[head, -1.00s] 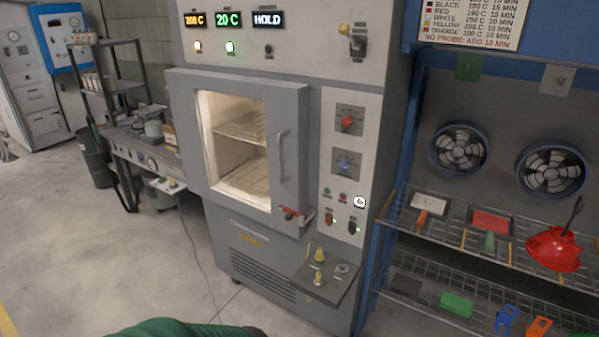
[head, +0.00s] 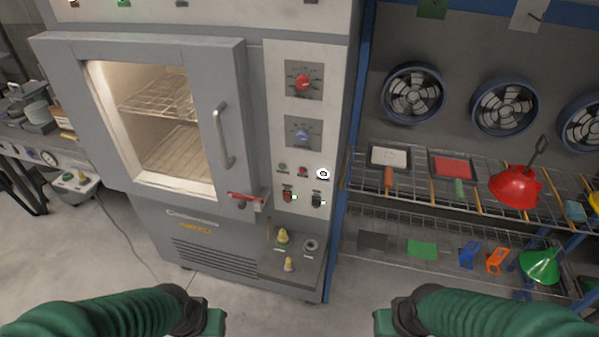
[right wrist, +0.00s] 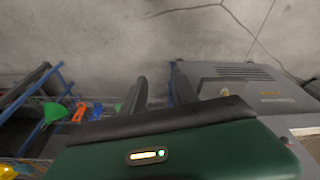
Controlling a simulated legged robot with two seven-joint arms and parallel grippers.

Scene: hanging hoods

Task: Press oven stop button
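The grey oven (head: 255,120) stands ahead in the head view, its window lit from inside. On the panel right of its door are a small green button (head: 283,168) and a small red button (head: 303,171), with labels too small to read. A white round mark (head: 323,174) shows beside the red one. Below are a red switch (head: 288,196) and a dark switch (head: 316,200). My left gripper (head: 215,322) is low in the head view, its fingers unclear. My right gripper (right wrist: 157,92) shows two separated, empty fingers in the right wrist view. Both are apart from the panel.
The door handle (head: 224,136) and red latch (head: 246,197) stick out left of the buttons. A small shelf (head: 300,262) with yellow-topped fittings juts out below the panel. A wire rack (head: 450,215) with tools stands to the right. Floor is clear in front.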

